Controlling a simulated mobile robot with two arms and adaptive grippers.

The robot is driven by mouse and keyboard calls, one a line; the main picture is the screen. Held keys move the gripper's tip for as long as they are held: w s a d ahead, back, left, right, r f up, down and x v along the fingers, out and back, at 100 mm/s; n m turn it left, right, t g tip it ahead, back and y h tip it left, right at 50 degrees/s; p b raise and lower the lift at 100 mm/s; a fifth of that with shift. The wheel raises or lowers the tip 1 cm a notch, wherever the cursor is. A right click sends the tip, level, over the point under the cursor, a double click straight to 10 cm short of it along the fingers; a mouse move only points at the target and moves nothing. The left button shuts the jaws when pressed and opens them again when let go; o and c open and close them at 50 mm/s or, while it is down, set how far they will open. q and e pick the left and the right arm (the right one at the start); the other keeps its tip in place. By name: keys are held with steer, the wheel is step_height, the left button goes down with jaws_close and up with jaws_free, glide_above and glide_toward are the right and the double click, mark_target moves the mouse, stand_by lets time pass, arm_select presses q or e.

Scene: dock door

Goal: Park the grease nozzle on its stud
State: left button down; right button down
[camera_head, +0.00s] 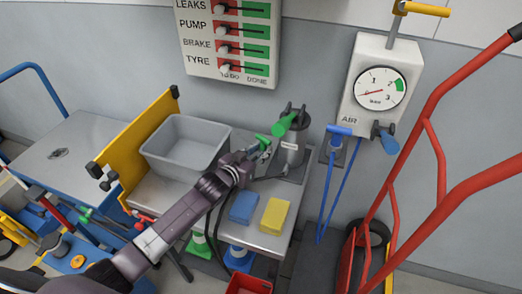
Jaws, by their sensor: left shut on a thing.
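My left gripper (257,150) reaches in from the lower left and is shut on the grease nozzle, whose small green part (264,140) shows at the fingertips. The nozzle is held above the bench, just left of a grey grease pump (291,156) with a label and a thick green handle (286,123). A dark hose runs low between the gripper and the pump. The fingers hide much of the nozzle. I cannot make out the stud clearly, nor whether the nozzle touches the pump. My right gripper is not in view.
The metal bench (262,241) carries a grey bin (186,143), a blue sponge (243,207) and a yellow sponge (274,216). A yellow panel (135,147) stands at left. An air gauge (378,88) hangs on the wall. A red hand-truck frame (437,150) stands at right.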

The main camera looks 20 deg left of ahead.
arm_select(q)
steer(key=c, duration=1.6)
jaws_free()
steer(key=shift+f, duration=0.1)
steer(key=shift+s, duration=0.1)
steer(key=v, duration=1.2)
